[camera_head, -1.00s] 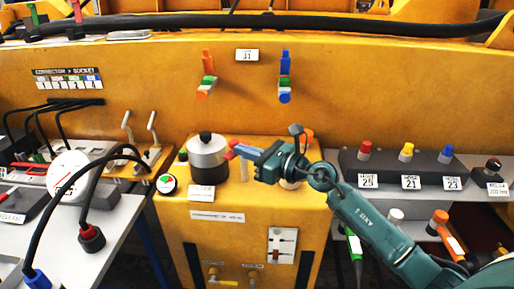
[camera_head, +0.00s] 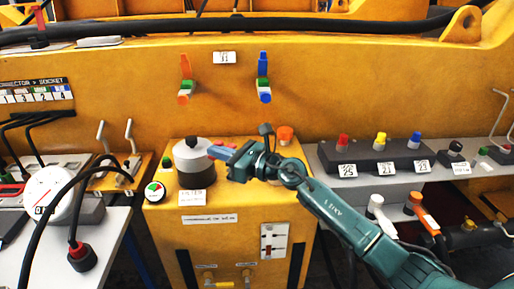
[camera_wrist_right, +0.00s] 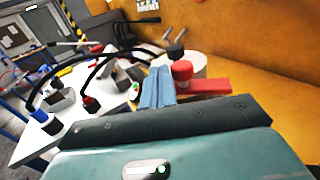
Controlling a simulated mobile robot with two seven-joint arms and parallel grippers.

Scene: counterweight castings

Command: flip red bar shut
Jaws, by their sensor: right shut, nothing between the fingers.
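The red bar (camera_wrist_right: 207,86) shows in the right wrist view, with a red round knob (camera_wrist_right: 182,70) at its left end. In the head view only a small red piece of it (camera_head: 226,145) shows behind my fingers. My right gripper (camera_wrist_right: 158,90) is shut and empty, its light blue fingers just left of the red knob; I cannot tell if they touch it. In the head view this gripper (camera_head: 216,152) is beside the silver cylinder with a black knob (camera_head: 194,163), above the yellow cabinet. My left gripper is not in view.
A yellow wall (camera_head: 330,95) stands behind the cabinet (camera_head: 190,225). A dark switch box (camera_head: 370,157) is on the shelf at right. A round gauge (camera_head: 52,195), two upright levers (camera_head: 115,145) and black cables are at left.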

